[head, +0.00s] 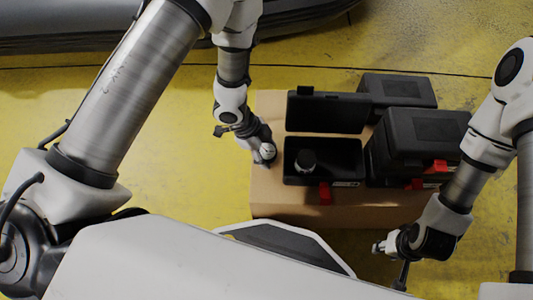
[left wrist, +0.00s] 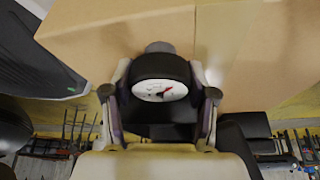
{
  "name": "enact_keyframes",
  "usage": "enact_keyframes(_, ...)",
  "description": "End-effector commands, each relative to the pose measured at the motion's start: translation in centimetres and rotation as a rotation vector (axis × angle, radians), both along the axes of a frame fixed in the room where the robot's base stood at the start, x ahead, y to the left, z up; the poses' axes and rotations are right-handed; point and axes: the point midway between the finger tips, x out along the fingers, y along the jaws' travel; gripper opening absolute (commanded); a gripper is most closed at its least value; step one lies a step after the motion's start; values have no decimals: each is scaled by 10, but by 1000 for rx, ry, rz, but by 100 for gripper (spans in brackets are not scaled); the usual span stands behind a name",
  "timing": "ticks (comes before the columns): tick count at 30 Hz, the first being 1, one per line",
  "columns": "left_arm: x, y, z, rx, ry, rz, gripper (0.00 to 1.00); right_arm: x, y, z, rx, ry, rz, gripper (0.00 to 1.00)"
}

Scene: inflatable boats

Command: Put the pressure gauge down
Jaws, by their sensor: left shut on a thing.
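The pressure gauge has a black round body and a white dial with a red needle, seen in the left wrist view (left wrist: 160,90). My left gripper (left wrist: 158,108) is shut on it, one finger on each side. In the head view the gauge (head: 267,151) shows as a small pale disc at my left gripper (head: 258,146), by the left edge of the cardboard box (head: 275,200). I cannot tell whether the gauge touches the box. My right gripper (head: 392,258) is empty, its fingers spread, right of the box's front.
An open black case (head: 295,180) on the box holds a dark round object (head: 306,160); its lid (head: 328,112) stands behind. Closed black cases (head: 425,130) with red latches fill the box's right side. A grey inflatable boat (head: 90,35) lies behind on yellow floor.

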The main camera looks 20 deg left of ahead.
Motion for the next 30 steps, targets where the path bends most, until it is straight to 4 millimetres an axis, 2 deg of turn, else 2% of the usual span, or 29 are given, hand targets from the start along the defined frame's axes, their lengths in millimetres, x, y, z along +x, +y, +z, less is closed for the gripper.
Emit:
enact_keyframes(10,0,0,-5,0,1,2,19,0,0,-2,0,-1,0,40)
enact_keyframes(11,0,0,-5,0,1,2,61,0,0,-2,0,0,0,40)
enact_keyframes(12,0,0,-5,0,1,2,75,0,0,-1,0,0,0,40)
enact_keyframes(13,0,0,-5,0,1,2,83,0,0,-1,0,0,0,40)
enact_keyframes(23,0,0,-3,0,-1,1,83,0,0,-1,0,0,0,40)
enact_keyframes(26,1,3,9,0,-2,2,83,0,0,6,0,0,0,40)
enact_keyframes(30,0,14,40,-1,-2,5,83,0,0,25,0,0,0,40)
